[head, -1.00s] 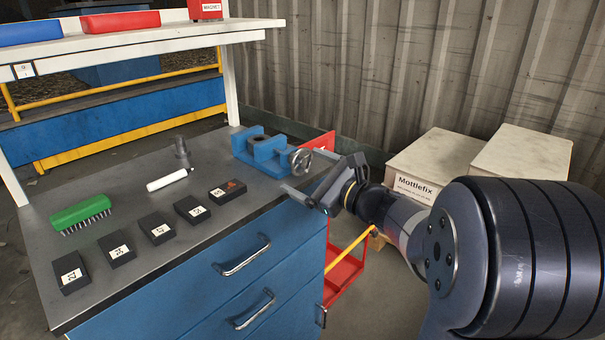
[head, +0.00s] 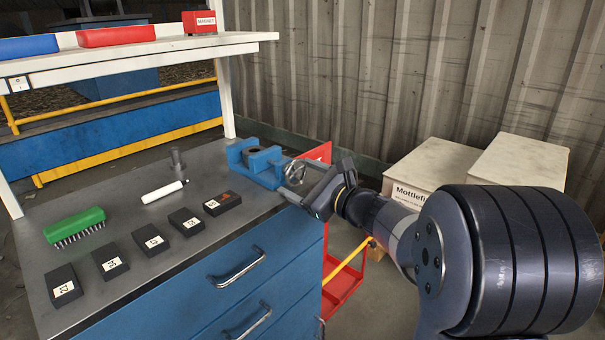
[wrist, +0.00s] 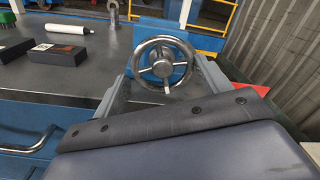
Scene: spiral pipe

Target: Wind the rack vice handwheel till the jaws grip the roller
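The blue rack vice (head: 266,167) sits at the bench's far right corner. A dark round piece (head: 257,149), perhaps the roller, shows between its jaws; whether they touch it I cannot tell. The metal handwheel (head: 294,171) is on the vice's right side. In the wrist view the spoked handwheel (wrist: 167,64) faces me, with a small knob low on its rim. My gripper (head: 291,183) is open, one finger to either side of the wheel in the wrist view. Contact with the rim is not clear.
Several black numbered blocks (head: 151,243), a green brush (head: 74,226), a white marker (head: 164,192) and a grey upright post (head: 177,160) stand on the bench (head: 120,205). A red cart (head: 342,280) is at the bench's right. Pale boxes (head: 432,168) stand by the corrugated wall.

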